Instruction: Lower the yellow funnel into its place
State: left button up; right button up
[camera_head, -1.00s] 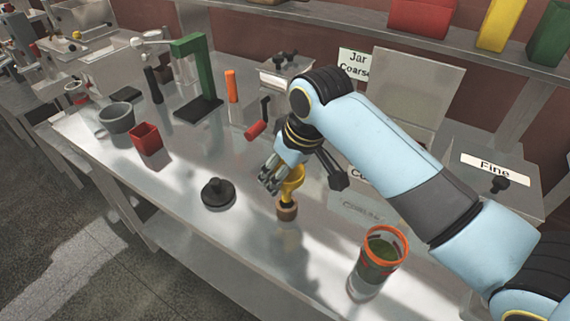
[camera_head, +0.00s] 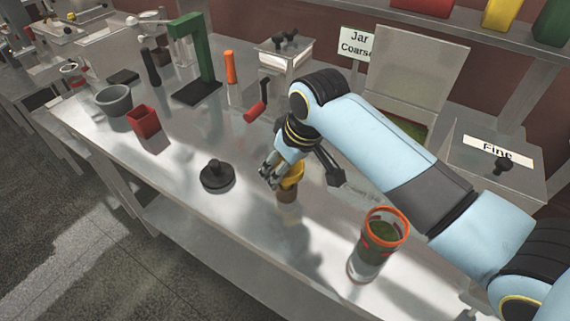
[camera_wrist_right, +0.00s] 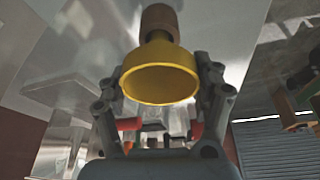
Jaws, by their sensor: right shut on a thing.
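The yellow funnel (camera_head: 292,174) is in my right gripper (camera_head: 270,178), near the middle of the bench, wide mouth up and narrow end down. Directly below it is a small brown cylinder (camera_head: 287,196), which the funnel's lower end meets or overlaps. The wrist view shows the funnel's round mouth (camera_wrist_right: 160,85) between the two grey fingers (camera_wrist_right: 165,92), with the brown cylinder (camera_wrist_right: 160,20) beyond its narrow end. The contact inside the cylinder is hidden. My left gripper is not in view.
An orange-rimmed jar (camera_head: 366,258) stands to the right, near the front edge. A black knobbed disc (camera_head: 217,177) lies to the left. A red cup (camera_head: 144,122), grey bowl (camera_head: 114,102) and green stand (camera_head: 196,55) are farther left. Bench between disc and jar is mostly clear.

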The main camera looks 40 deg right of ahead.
jog(key=shift+f, duration=0.55)
dwell(0.5)
jog(key=o, duration=1.4)
jog(key=v, duration=1.2)
